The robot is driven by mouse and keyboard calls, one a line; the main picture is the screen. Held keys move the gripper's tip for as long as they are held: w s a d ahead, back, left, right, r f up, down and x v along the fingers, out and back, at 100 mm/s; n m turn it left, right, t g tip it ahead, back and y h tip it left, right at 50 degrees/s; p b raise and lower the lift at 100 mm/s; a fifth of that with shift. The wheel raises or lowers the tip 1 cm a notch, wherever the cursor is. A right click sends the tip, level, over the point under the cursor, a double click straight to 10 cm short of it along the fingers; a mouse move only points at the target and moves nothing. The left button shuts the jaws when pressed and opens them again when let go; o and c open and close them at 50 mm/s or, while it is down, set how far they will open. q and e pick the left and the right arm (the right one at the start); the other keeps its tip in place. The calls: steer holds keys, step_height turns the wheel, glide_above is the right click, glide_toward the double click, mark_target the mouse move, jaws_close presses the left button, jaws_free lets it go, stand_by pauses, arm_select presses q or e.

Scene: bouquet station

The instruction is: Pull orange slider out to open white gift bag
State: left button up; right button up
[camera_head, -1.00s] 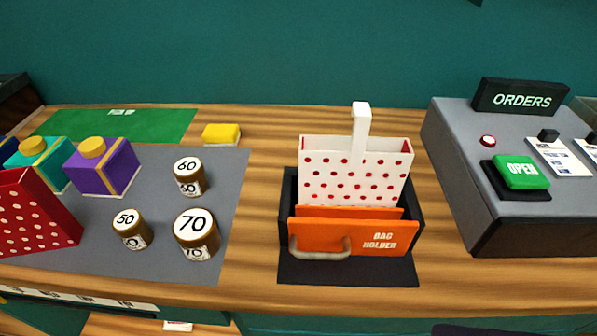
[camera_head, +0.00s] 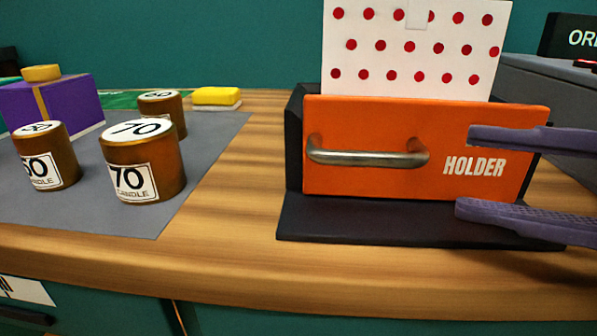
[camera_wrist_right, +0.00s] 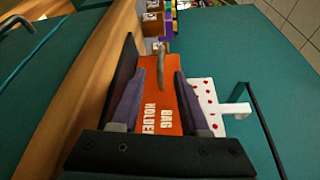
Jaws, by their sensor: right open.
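The orange slider (camera_head: 380,181) is the front of the black bag holder and carries a grey metal handle (camera_head: 366,157). The white gift bag (camera_head: 410,55) with red dots stands upright behind it, its top cut off in the head view. My right gripper (camera_head: 465,172) is open at the right of the slider, its purple fingers one above the other, to the right of the handle. In the right wrist view the handle (camera_wrist_right: 165,47) lies beyond the open fingertips, with the slider (camera_wrist_right: 160,100) between the fingers and the bag (camera_wrist_right: 207,100) to the right. My left gripper is not seen.
Brown candles (camera_head: 143,165) and a purple box (camera_head: 55,105) stand on a grey mat at the left. A yellow sponge-like block (camera_head: 216,96) lies behind. The wooden counter (camera_head: 225,185) between mat and holder is clear. The orders console (camera_head: 545,85) is at the right.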

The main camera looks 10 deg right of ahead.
mark_target(382, 158)
steer(key=p+x, duration=0.1)
steer(key=x, duration=0.7)
steer(key=shift+w+a+r+p, duration=0.1)
steer(key=shift+a+r+p, duration=0.05)
steer(key=shift+p, duration=0.15)
steer(key=shift+w+a, duration=0.3)
steer(key=shift+a, duration=0.1)
jaws_close()
stand_by(0.7)
